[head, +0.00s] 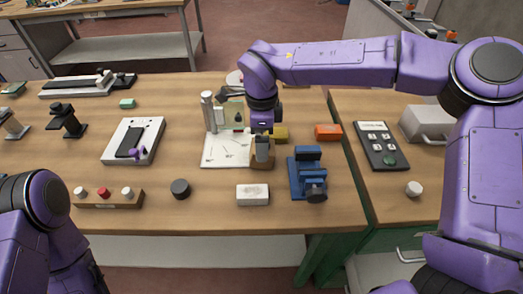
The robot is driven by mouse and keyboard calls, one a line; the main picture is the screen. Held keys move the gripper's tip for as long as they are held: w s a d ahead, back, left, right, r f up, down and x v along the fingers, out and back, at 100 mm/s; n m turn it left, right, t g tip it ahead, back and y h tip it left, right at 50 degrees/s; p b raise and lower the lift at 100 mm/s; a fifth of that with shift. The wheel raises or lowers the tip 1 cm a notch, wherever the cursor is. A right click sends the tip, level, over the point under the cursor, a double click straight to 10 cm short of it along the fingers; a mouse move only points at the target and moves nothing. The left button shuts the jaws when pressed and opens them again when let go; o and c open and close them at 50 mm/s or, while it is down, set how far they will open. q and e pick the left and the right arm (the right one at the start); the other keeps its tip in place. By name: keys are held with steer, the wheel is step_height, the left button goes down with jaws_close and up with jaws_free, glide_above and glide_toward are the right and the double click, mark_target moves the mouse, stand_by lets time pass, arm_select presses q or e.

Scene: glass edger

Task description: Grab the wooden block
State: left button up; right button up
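A small brown wooden block (260,163) sits at the right edge of a white sheet or plate (226,150) in the middle of the table. My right gripper (262,148) points down directly over the block, its grey finger part at or against the block's top. The finger gap is too small and hidden to judge, so I cannot tell whether it grips the block. My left arm shows at the lower left; its gripper is out of view.
Close to the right gripper are a yellow block (281,134), a blue vise-like fixture (307,176) and a white cylinder (208,112). A white block (253,195) and black knob (180,189) lie in front. An orange block (328,132) is to the right.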

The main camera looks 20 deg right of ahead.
steer(key=f, duration=0.4)
steer(key=shift+w+d+p, duration=0.15)
steer(key=shift+d+p, duration=0.05)
steer(key=shift+p, duration=0.1)
steer(key=c, duration=1.1)
steer(key=shift+c, duration=0.2)
